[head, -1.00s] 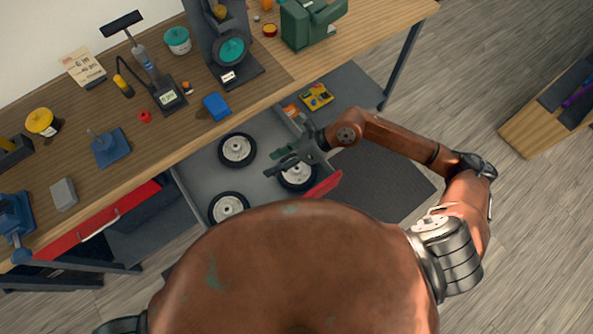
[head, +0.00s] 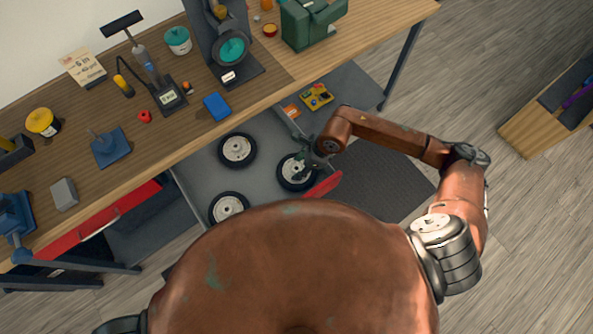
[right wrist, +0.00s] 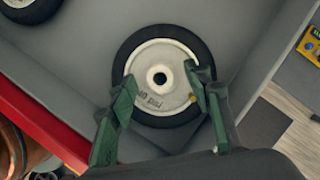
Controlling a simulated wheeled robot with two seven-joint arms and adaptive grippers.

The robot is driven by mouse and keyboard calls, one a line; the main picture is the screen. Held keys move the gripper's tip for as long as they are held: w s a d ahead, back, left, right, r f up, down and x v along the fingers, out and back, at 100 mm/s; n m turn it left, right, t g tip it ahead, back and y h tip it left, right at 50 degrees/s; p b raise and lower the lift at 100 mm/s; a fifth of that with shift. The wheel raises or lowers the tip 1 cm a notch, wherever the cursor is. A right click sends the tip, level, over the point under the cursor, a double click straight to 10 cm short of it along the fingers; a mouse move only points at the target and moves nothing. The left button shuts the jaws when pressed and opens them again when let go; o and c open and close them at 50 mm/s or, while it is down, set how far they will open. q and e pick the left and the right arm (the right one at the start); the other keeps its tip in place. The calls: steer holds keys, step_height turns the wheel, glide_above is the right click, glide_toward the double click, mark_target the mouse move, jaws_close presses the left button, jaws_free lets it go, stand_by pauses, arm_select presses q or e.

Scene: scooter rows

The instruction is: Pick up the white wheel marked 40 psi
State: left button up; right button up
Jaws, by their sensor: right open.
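Three wheels with black tyres and white hubs lie flat in the open grey drawer: a back wheel (head: 237,149), a front-left wheel (head: 229,207) and a right wheel (head: 290,175). My right gripper (head: 305,167) points down over the right wheel and hides part of it. Contact cannot be told. My left gripper is not in view.
The drawer has a red front (head: 323,184) close to my right gripper. The wooden bench (head: 190,125) above holds a pump with a gauge (head: 168,96) and a blue block (head: 217,107).

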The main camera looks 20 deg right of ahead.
steer(key=shift+f, duration=0.1)
steer(key=shift+c, duration=0.4)
jaws_close()
